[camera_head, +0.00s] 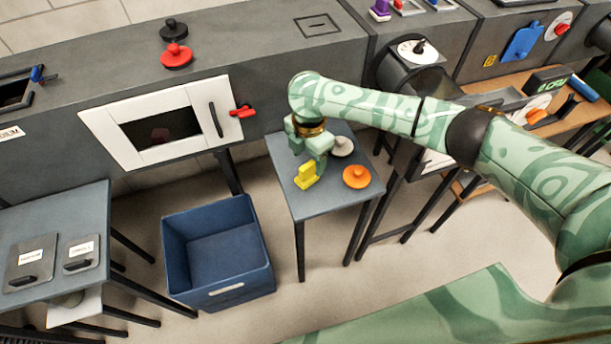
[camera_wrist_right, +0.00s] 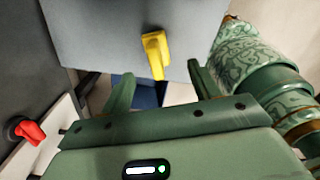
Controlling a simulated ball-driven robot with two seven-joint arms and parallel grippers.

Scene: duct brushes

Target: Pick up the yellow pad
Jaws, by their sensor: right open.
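The yellow pad (camera_head: 305,177), with a raised grip, is on the small grey table (camera_head: 330,203), near its left edge. My right gripper (camera_head: 316,160) is over this table, close behind and above the pad in the head view. In the right wrist view the yellow pad (camera_wrist_right: 156,54) shows beyond the open fingers of my right gripper (camera_wrist_right: 161,82), roughly in line with the gap between them. Nothing is between the fingers. I cannot tell the exact height of the gripper over the pad. My left gripper is not in view.
An orange knobbed disc (camera_head: 356,177) and a whitish one (camera_head: 342,146) share the table. A blue open bin (camera_head: 218,290) stands left of it. A wooden bench is at right.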

